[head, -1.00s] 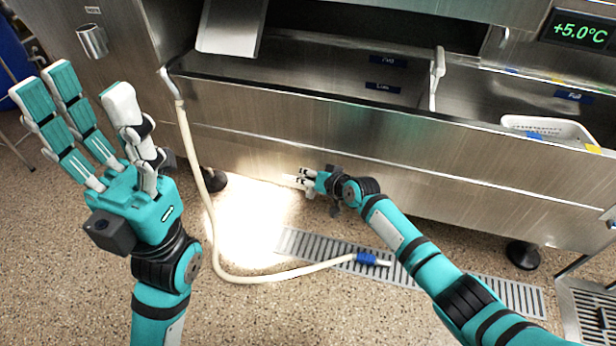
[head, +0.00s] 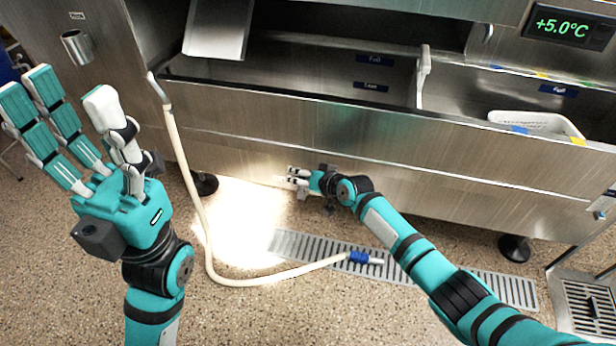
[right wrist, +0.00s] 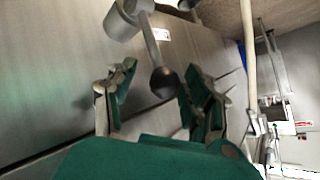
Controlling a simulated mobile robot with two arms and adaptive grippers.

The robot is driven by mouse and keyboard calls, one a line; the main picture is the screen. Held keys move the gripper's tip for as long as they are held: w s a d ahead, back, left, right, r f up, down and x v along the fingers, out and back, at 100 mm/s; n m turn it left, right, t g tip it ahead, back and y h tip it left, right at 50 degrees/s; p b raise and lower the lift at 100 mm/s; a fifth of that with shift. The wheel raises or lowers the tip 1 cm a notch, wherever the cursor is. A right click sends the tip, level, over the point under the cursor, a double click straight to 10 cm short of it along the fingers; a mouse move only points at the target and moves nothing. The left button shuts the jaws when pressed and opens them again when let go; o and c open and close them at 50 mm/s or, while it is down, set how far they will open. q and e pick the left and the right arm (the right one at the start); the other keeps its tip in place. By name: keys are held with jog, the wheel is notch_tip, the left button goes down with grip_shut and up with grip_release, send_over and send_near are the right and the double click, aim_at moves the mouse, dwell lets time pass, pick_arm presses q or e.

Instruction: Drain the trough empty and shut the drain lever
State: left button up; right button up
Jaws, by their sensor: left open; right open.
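The steel trough (head: 300,112) runs across the head view, with blue "Full" and "Low" labels on its inner back wall. I cannot tell the water level. A drain lever (right wrist: 152,45) shows in the right wrist view as a metal rod from a round valve body (right wrist: 122,18) to a dark knob (right wrist: 165,81). My right gripper (head: 288,178) is low at the trough's front panel; in the right wrist view its open fingers (right wrist: 158,88) stand on either side of the knob, contact unclear. My left gripper (head: 62,98) is open, empty and raised at left, away from the trough.
A cream hose (head: 205,225) hangs from the trough's left end to the floor, its blue-banded end on the floor grate (head: 300,245). A white perforated basket (head: 535,122) sits in the right compartment beyond a white divider (head: 422,78). A display (head: 570,25) reads +5.0°C.

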jog(key=v, duration=1.2)
